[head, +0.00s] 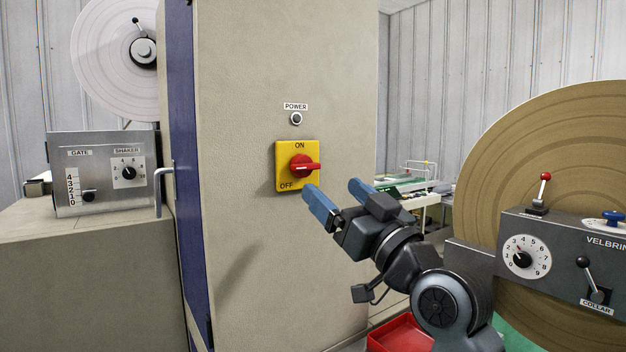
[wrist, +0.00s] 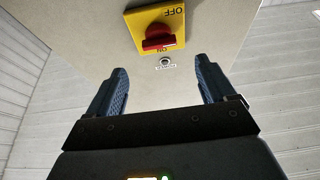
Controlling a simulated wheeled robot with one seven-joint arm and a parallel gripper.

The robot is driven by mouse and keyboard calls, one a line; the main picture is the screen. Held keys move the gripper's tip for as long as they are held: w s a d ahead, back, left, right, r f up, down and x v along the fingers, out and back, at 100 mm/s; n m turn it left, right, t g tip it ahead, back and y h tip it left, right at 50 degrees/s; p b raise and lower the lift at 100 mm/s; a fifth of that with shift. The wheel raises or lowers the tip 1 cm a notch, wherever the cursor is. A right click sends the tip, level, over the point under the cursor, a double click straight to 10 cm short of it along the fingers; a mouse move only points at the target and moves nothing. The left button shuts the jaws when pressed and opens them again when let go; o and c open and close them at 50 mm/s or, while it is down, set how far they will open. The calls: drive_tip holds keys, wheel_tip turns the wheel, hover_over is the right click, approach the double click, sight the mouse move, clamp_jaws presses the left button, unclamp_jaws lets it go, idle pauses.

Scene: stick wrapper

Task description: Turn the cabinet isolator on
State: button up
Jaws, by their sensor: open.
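The cabinet isolator is a yellow square plate (head: 283,152) with a red rotary handle (head: 303,166) on the beige cabinet face. ON is printed at the top of the plate and OFF at the lower left. The wrist view shows the plate upside down, with the red handle (wrist: 158,38) beyond the gap between my fingertips (wrist: 160,72).
A round POWER indicator (head: 296,119), pale and apparently unlit, sits above the isolator. A control box with a SHAKER dial (head: 129,172) stands at left. A large brown disc (head: 560,130), a grey VELBRIN panel (head: 560,262) with levers, and a red tray (head: 402,336) are at right.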

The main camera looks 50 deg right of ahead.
sight(309, 167)
drive_tip(key=b+x, duration=0.5)
drive_tip(key=x, duration=0.1)
drive_tip(key=shift+w+r, duration=0.1)
drive_tip(key=shift+w, duration=0.05)
drive_tip(key=shift+w+d+r, duration=0.2)
drive_tip(key=shift+w, duration=0.5)
drive_tip(key=c, duration=1.1)
